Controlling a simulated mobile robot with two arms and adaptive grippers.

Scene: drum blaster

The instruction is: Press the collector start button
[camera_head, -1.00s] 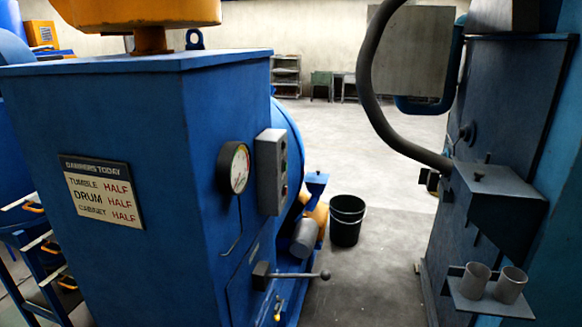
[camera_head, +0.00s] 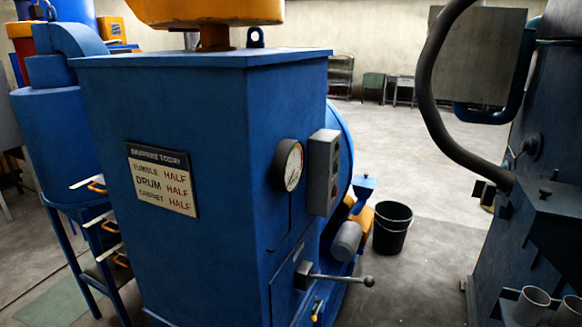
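A grey control box (camera_head: 323,172) with a column of small round buttons or lamps is mounted on the right-hand side of the big blue cabinet (camera_head: 190,250). I cannot read any label, so I cannot tell whether one of these is the collector start button. A round dial gauge (camera_head: 289,165) sits just left of the box. Neither of my grippers is in view.
A lever with a ball knob (camera_head: 368,281) sticks out from the blue cabinet. A black bucket (camera_head: 391,228) stands on the floor behind it. A dark machine with a thick hose (camera_head: 432,120) stands at the right. Open floor lies between. A blue cylinder unit (camera_head: 60,150) stands at the left.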

